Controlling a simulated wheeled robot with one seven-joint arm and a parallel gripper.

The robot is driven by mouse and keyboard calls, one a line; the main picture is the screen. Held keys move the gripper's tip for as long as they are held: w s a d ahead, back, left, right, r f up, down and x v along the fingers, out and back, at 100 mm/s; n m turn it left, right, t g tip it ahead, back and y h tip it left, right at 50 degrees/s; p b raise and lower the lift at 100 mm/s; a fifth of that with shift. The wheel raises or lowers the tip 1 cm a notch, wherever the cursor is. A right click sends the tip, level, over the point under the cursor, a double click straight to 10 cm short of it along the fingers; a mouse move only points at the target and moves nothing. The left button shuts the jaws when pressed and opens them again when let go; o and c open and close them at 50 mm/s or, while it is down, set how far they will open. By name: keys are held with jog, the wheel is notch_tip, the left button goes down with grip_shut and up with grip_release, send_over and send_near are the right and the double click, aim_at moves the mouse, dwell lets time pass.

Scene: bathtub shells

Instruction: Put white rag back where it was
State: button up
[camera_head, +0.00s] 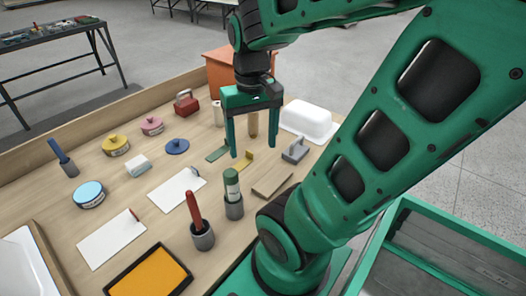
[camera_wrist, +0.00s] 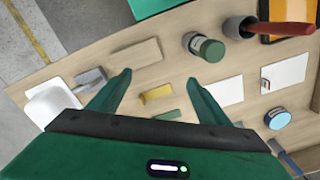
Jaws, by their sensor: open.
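No cloth clearly shows as a rag. The nearest candidates are a small white block-like thing (camera_head: 137,165) left of the middle of the table, and two flat white sheets, one (camera_head: 177,190) in the middle and one (camera_head: 110,240) nearer the front; I cannot tell whether any is the rag. My gripper (camera_head: 253,149) is open and empty, pointing down above the table. In the wrist view its fingers (camera_wrist: 159,78) stand apart, with a yellow angled piece (camera_wrist: 157,94) on the table below between them.
A white tub-shaped shell (camera_head: 307,119) and a grey handled tool (camera_head: 295,150) lie right of my gripper. A green-lidded bottle (camera_head: 231,186) stands in a grey cup, beside a red-handled tool (camera_head: 194,210) in another. A flat wooden block (camera_head: 272,185) lies near the right edge.

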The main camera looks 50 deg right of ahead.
jog(key=shift+m, duration=0.3)
jog(key=s, duration=0.2)
jog(key=s+f, duration=0.1)
jog(key=s, duration=0.1)
jog(key=shift+s+f, duration=0.15)
jog(key=shift+s, duration=0.1)
jog(key=shift+w+f, duration=0.25)
jog(key=shift+w, duration=0.4)
